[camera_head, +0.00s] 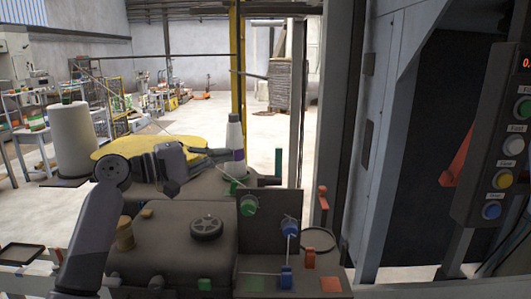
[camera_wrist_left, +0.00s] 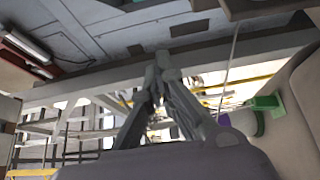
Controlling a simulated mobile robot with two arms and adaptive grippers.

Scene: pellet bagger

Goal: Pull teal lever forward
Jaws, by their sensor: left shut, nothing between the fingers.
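The teal lever (camera_head: 278,163) is a short upright bar in the head view, at the back right of the dark machine top. My left gripper (camera_head: 228,154) reaches in from the left, above the machine. Its fingers are shut and empty, beside the white cone with a purple band (camera_head: 235,143) and left of the lever, apart from it. In the left wrist view the closed fingertips (camera_wrist_left: 166,62) meet at the upper middle. A green part (camera_wrist_left: 266,103) shows at the right there; I cannot tell whether it is the lever. My right gripper is out of view.
The machine top (camera_head: 165,225) carries a black wheel (camera_head: 207,228) and a panel with a green knob (camera_head: 249,204) and blue knob (camera_head: 290,224). A red-topped lever (camera_head: 323,197) stands to the right. A button box (camera_head: 490,140) hangs at far right.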

